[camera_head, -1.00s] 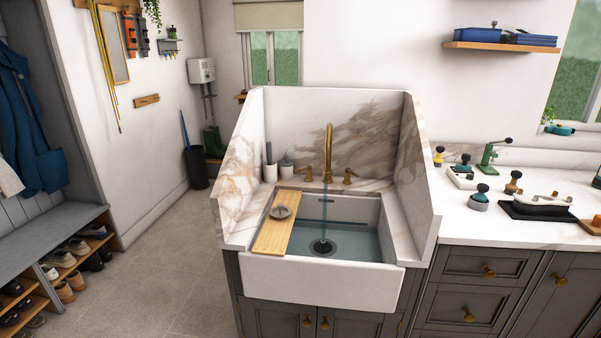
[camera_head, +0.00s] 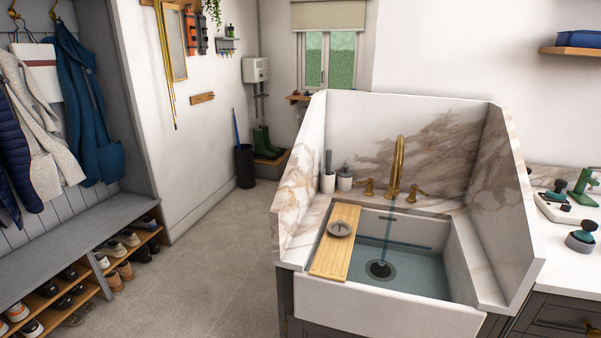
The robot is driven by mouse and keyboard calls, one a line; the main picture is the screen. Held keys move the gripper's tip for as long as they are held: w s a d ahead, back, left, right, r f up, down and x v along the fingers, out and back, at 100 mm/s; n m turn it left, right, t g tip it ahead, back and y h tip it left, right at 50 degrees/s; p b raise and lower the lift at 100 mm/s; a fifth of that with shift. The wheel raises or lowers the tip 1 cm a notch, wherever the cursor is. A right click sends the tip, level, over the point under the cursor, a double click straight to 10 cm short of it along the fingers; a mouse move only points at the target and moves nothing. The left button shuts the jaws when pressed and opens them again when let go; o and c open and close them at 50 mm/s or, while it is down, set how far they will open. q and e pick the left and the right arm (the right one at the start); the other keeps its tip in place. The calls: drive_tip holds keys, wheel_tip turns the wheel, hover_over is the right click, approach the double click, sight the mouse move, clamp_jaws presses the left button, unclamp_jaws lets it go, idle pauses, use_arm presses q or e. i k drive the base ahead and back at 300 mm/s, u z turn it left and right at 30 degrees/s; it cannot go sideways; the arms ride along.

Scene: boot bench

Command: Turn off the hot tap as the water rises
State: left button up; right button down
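A brass tap spout (camera_head: 398,165) stands at the back of a white sink (camera_head: 385,305). A brass lever handle (camera_head: 368,187) is on its left and another (camera_head: 415,192) on its right; I cannot tell which is hot. A thin stream of water (camera_head: 388,230) falls from the spout. Bluish water (camera_head: 408,276) covers the basin floor, and the dark drain (camera_head: 380,269) shows through it. Neither of my grippers is in view.
A wooden board (camera_head: 335,262) with a grey round item (camera_head: 340,229) lies across the sink's left side. Tall marble panels (camera_head: 502,190) wall the sink's back and sides. A shoe bench (camera_head: 60,245) stands at left. The floor (camera_head: 215,265) between is clear.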

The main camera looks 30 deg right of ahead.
sight(370, 182)
drive_tip(key=u, duration=0.2)
drive_tip(key=i, duration=1.45)
drive_tip(key=z, duration=1)
